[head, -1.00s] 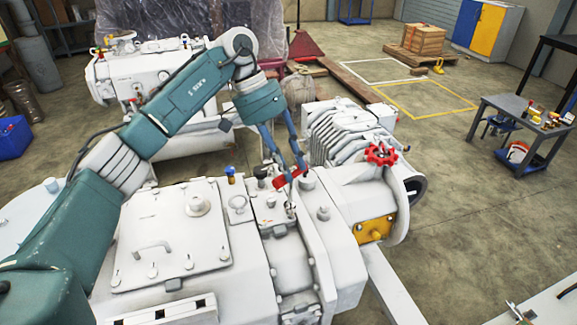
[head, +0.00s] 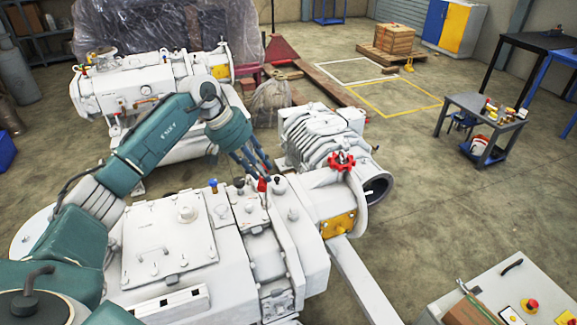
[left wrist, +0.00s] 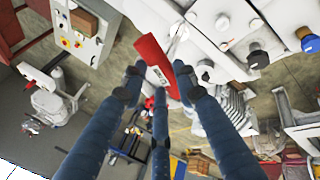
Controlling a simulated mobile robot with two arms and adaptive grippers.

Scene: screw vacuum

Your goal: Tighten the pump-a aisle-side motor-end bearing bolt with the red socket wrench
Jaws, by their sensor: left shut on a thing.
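The red socket wrench (left wrist: 152,58) shows in the left wrist view between the fingers of my left gripper (left wrist: 160,76). Its bright metal part (left wrist: 178,36) reaches up to the white pump housing. In the head view my left gripper (head: 259,176) is over the top of the near white pump (head: 225,275), with only a small red piece of the wrench (head: 262,185) showing at its fingertips. The gripper is shut on the wrench. The bolt is hidden, and I cannot tell if the socket is seated on it. My right gripper is not in view.
Black and blue caps stand close to the wrench on the pump top. A red handwheel (head: 342,162) is to the right. A second white pump (head: 140,95) stands behind. A control box (head: 500,290) is at the lower right.

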